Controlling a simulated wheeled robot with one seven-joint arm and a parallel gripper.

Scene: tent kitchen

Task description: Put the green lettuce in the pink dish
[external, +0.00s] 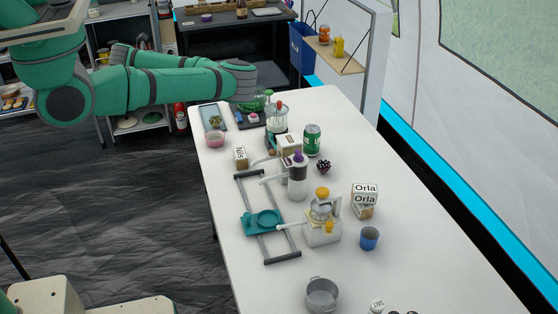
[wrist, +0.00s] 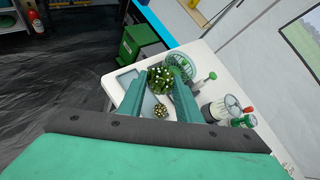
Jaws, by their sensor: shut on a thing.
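My gripper (wrist: 158,88) is shut on the green lettuce (wrist: 160,78), a leafy dark-green clump with pale specks between the fingertips in the wrist view. In the external view my arm reaches to the far end of the white table, and green leaves (external: 250,105) show below the wrist there. The pink dish (external: 215,139) stands near the table's left edge, nearer the camera than my gripper. I cannot make out the dish in the wrist view.
A small gold-green item (external: 215,120) lies on a grey tray (external: 208,110) beyond the dish.

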